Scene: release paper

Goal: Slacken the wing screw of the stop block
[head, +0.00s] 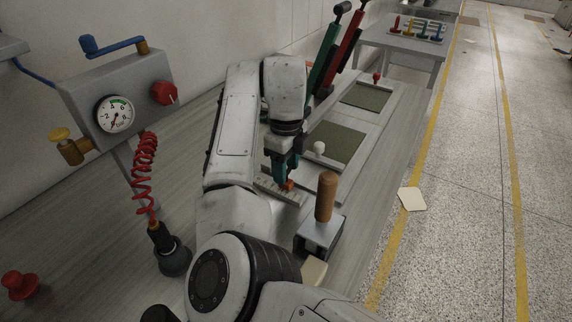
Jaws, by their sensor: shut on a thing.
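My gripper (283,178), with dark teal fingers, points down at the middle of the bench in the head view. It is shut on the small orange wing screw (289,184), which shows at the fingertips. The stop block under the screw is mostly hidden by the fingers and my arm. A pale strip with marks (290,196) lies just below the fingertips.
A wooden-handled tool (326,197) stands close at the right. Behind are a white knob (319,147) and green panels (338,140). A gauge box (118,112) with a red coiled hose (145,165) is at the left.

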